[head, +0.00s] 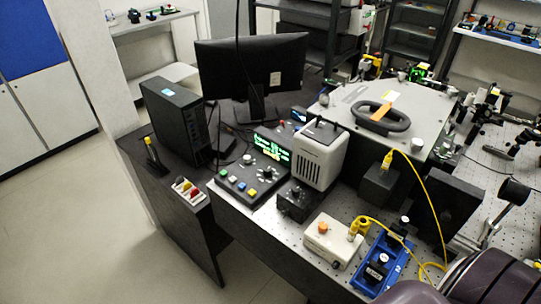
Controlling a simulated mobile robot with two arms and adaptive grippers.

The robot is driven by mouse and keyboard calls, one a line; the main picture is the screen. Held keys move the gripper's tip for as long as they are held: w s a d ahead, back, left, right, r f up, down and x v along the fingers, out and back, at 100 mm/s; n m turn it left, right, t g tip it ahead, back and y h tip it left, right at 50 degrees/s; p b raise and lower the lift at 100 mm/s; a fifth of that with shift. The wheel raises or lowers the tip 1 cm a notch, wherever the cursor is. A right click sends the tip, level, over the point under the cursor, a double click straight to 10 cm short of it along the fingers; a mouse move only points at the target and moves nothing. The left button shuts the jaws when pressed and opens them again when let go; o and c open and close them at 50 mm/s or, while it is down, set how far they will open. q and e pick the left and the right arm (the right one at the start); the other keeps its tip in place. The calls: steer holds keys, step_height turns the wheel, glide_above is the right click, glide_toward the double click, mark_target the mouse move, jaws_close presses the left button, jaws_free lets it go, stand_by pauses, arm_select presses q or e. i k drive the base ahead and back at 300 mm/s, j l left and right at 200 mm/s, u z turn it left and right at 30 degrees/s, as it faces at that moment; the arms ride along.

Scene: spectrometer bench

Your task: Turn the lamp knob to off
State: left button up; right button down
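A white lamp-like housing (320,155) with side vents stands at the middle of the bench. A small black box (294,202) with a knob on top sits in front of it. A control box with a green-lit display (271,149), knobs and coloured buttons is to its left. A cream box (331,240) with an orange knob (322,228) is nearer the front. I cannot tell which knob is the lamp's, and no off marking is readable. Neither gripper can be made out; dark rounded parts at the bottom right look like my arm.
A blue tray (361,279) and yellow cable (433,208) lie by the cream box. A large grey instrument (345,110) with a black handle stands behind. A monitor (250,68) and black computer (176,120) are at left. Floor at left is clear.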

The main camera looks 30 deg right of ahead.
mark_target(322, 228)
steer(key=z, duration=1.5)
